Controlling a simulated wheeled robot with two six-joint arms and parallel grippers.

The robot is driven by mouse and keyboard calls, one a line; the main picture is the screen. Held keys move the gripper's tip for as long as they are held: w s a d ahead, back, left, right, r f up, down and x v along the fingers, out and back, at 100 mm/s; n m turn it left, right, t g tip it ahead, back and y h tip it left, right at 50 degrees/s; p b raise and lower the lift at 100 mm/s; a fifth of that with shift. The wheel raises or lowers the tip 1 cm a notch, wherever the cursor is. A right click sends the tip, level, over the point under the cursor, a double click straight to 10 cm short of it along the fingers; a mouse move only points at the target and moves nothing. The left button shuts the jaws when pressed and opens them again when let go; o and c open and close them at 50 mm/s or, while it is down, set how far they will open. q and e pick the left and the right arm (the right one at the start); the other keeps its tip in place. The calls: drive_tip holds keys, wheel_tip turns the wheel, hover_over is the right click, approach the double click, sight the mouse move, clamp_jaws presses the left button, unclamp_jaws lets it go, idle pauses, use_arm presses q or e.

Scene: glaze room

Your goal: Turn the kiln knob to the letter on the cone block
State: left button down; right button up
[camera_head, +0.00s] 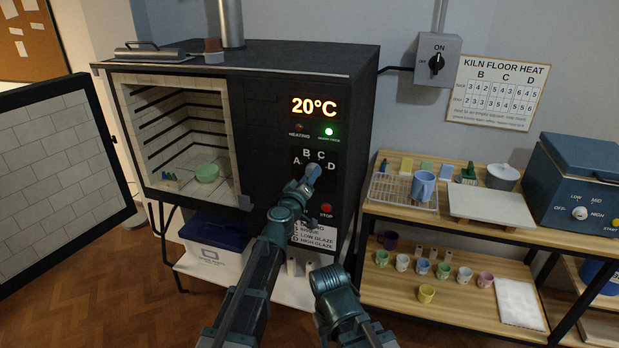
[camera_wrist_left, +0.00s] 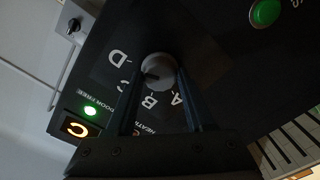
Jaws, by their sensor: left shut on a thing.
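The grey kiln knob (camera_wrist_left: 158,66) sits between the two fingers of my left gripper (camera_wrist_left: 160,86), which is shut on it. Its dark pointer mark faces the B and C side in the left wrist view; I cannot tell which letter exactly. In the head view my left gripper (camera_head: 309,179) covers most of the knob, below the letters A, B, C and D. What looks like the cone block (camera_head: 171,180), with small dark cones, stands on the kiln floor; no letter is readable on it.
The kiln door (camera_head: 62,165) stands open at the left. A green dish (camera_head: 207,173) is inside the kiln. The display (camera_head: 314,106) reads 20°C; a red stop button (camera_head: 326,210) sits below the knob. A wooden shelf (camera_head: 455,229) with pottery stands right; a heat chart (camera_head: 496,93) hangs above.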

idle(0.5)
use_arm(q)
drive_tip(key=shift+c, duration=1.4)
unclamp_jaws()
drive_tip(key=shift+s, duration=0.15)
drive_tip(key=v, duration=1.3)
drive_tip(key=shift+s, duration=0.25)
drive_tip(key=shift+a, duration=0.1)
